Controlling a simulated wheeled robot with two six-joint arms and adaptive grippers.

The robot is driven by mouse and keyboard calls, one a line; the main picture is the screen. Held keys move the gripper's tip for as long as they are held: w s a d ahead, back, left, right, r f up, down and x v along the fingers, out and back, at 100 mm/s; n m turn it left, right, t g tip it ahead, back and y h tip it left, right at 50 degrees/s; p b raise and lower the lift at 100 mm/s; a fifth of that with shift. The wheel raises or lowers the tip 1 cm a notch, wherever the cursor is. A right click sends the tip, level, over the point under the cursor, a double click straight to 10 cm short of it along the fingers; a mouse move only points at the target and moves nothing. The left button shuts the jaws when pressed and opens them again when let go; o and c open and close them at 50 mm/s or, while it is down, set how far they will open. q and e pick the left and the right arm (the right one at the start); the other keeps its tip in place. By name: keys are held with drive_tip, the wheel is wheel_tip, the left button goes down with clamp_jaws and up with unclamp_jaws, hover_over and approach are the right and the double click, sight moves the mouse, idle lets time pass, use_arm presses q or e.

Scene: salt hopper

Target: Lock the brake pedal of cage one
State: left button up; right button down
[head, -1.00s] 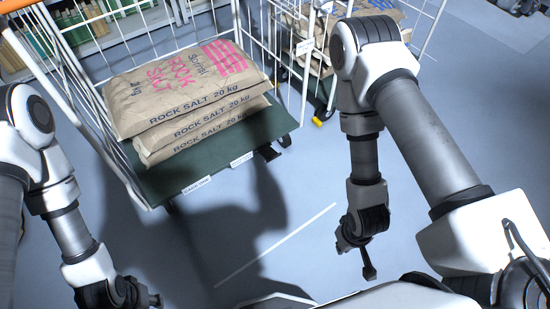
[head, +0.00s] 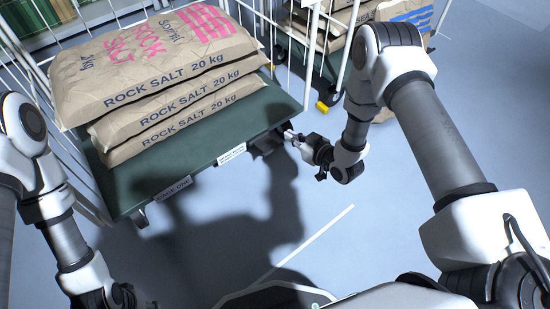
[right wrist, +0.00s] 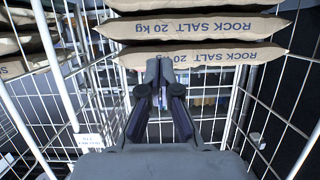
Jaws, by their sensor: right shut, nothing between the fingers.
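Stacked rock salt sacks (head: 150,70) lie on the deck. The floor in front is clear, with a white line (head: 312,240).

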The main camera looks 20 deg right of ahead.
use_arm(q)
wheel_tip(320, 180, down, 11)
drive_tip(key=b, duration=0.8)
drive_tip(key=shift+w, duration=0.45)
use_arm(e)
wheel_tip(320, 180, down, 11)
drive_tip(key=w+d, duration=0.1)
drive_tip(key=d, duration=0.1)
drive_tip(key=shift+w, duration=0.4)
use_arm(q)
drive_tip(key=shift+f, duration=0.1)
use_arm(e)
drive_tip(key=shift+a, duration=0.1)
drive_tip(key=b, duration=0.6)
approach(267, 144)
drive_tip(key=w+a+r, duration=0.2)
drive_tip(key=w+r, duration=0.2)
use_arm(q)
wheel_tip(267, 144, down, 8)
drive_tip(key=b, duration=0.2)
drive_tip(key=shift+w, duration=0.15)
use_arm(e)
drive_tip(key=f, duration=0.3)
drive_tip(key=shift+s+d+f, duration=0.2)
drive_tip(key=shift+s+f, duration=0.15)
drive_tip(key=shift+s, duration=0.05)
drive_tip(key=shift+s+f, duration=0.1)
